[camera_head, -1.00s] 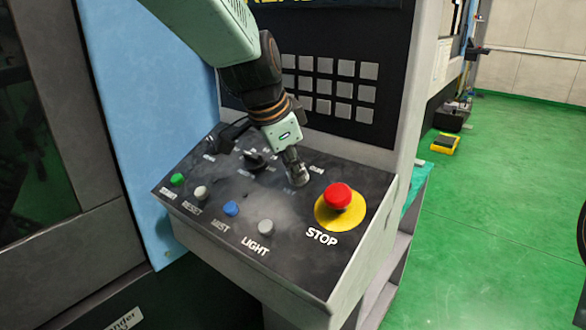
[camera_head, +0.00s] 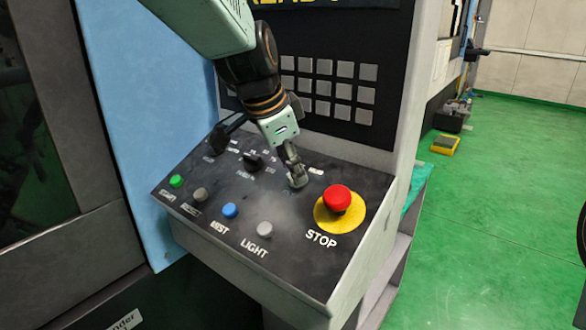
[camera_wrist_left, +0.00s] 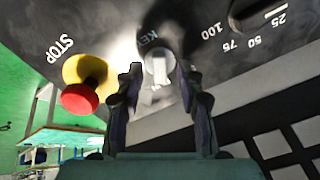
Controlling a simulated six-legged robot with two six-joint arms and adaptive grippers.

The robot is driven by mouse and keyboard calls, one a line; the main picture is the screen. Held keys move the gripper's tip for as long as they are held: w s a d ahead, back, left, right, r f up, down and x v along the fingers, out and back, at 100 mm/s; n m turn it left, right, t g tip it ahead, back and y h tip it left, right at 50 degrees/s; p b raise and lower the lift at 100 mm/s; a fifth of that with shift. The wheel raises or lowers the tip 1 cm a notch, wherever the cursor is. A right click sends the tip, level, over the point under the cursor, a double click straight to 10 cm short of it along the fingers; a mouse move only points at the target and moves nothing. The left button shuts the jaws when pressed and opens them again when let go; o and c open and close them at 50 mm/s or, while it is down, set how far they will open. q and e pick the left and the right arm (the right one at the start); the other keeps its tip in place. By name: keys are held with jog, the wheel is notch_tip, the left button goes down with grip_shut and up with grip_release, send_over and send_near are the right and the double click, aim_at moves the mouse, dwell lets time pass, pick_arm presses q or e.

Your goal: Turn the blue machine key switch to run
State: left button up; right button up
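The key switch (camera_wrist_left: 159,70) is a silver round lock with a pale key part, on the dark sloped control panel of the blue machine. In the left wrist view it sits between the two fingers of my left gripper (camera_wrist_left: 162,80), beside the partly hidden lettering "KE". The fingers are apart, with a gap seen on each side of the key. In the head view my left gripper (camera_head: 295,178) points down at the switch, left of and behind the red stop button, and largely hides it. My right gripper is not in view.
The red stop button (camera_head: 338,198) on its yellow disc stands close to the right of the gripper. A black dial knob (camera_head: 253,162) is to its left. Green, grey, blue and white buttons line the front. A keypad wall (camera_head: 330,85) rises behind.

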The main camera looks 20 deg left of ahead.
pick_arm(q)
jog(key=v, duration=0.6)
jog(key=shift+f, duration=0.1)
jog(key=shift+s, duration=0.25)
